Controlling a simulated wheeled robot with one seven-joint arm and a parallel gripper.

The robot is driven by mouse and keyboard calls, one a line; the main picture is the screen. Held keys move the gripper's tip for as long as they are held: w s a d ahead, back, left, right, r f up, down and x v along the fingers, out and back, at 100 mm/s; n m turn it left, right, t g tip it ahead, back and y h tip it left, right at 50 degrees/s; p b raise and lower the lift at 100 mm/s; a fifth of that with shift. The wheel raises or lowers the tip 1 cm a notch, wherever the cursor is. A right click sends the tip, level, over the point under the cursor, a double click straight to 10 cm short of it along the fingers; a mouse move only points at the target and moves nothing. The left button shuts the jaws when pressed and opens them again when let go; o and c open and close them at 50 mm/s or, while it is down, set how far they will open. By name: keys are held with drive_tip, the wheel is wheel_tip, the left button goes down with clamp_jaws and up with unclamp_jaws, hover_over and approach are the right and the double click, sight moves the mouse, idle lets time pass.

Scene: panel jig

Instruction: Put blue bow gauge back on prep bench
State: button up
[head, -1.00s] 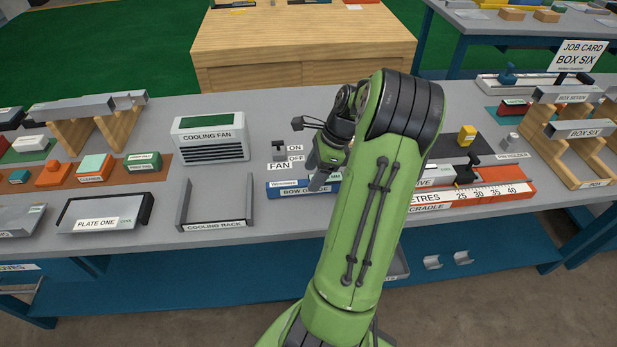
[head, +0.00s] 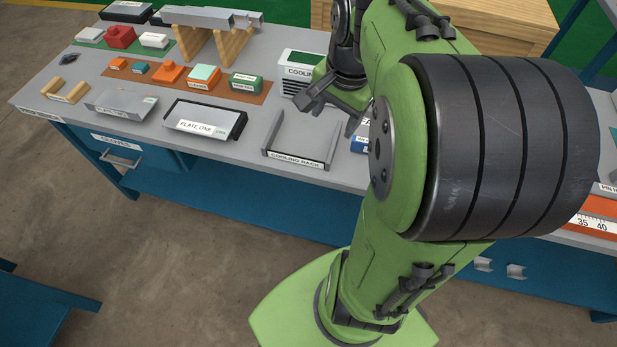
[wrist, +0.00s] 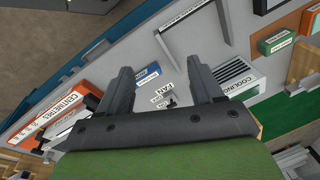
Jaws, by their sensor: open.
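A blue piece (head: 361,144), which looks like the bow gauge, lies on the grey bench (head: 250,140), right of the cooling rack and mostly hidden behind my arm. In the wrist view the blue piece (wrist: 147,73) shows with a white label, on the bench between my two fingers in the picture and apart from them. My gripper (head: 330,114) is open and empty, above the bench near the cooling fan. Both fingers of my gripper (wrist: 160,68) show spread apart in the wrist view.
The cooling rack (head: 300,155), plate one (head: 203,124) and the cooling fan (head: 297,72) stand close to my gripper. A wooden trestle (head: 205,42) and small coloured blocks fill the left part.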

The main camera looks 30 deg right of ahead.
drive_tip(key=s+a+r+n+t, duration=0.1)
drive_tip(key=s+a+n+t, duration=0.2)
drive_tip(key=s+a+n, duration=0.7)
drive_tip(key=a+n, duration=0.2)
drive_tip(key=n, duration=0.1)
drive_tip(key=shift+s+a+n+t, duration=0.25)
drive_tip(key=shift+n+t, duration=0.05)
drive_tip(key=shift+n, duration=0.1)
drive_tip(key=shift+r, duration=0.15)
